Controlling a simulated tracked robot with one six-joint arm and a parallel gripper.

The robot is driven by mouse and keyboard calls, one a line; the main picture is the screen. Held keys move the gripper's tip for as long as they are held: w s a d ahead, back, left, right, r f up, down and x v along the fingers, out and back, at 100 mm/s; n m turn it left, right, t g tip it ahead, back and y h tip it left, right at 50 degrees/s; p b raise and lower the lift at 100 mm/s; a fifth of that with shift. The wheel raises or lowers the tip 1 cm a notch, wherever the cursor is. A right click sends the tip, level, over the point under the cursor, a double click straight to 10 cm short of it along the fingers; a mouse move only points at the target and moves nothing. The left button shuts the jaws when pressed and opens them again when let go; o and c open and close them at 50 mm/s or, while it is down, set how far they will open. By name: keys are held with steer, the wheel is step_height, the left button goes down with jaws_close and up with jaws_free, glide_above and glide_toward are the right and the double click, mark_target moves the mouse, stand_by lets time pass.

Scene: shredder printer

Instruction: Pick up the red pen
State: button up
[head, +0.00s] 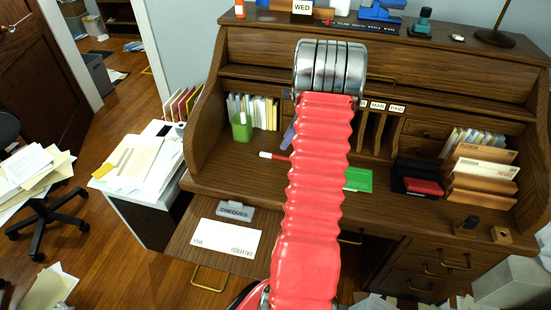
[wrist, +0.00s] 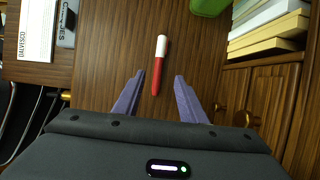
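The red pen (wrist: 157,70) with a white cap lies on the wooden desk top. In the wrist view it points up and down the picture, cap end farther away. In the head view the pen (head: 274,156) lies just left of my red arm. My gripper (wrist: 159,78) is open and empty. Its two purple fingers are spread, one on either side of the pen's red end in the picture. Whether they are down at the pen's height, I cannot tell. In the head view most of the gripper is hidden behind my arm; a bit of purple finger shows.
A green cup (head: 242,128) stands behind the pen, beside upright books or envelopes.

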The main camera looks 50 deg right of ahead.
mark_target(276, 157)
steer(key=shift+x, duration=1.75)
steer(key=shift+f, duration=0.1)
steer(key=shift+x, duration=2.55)
steer(key=shift+s, duration=0.2)
steer(key=shift+c, duration=0.5)
jaws_close()
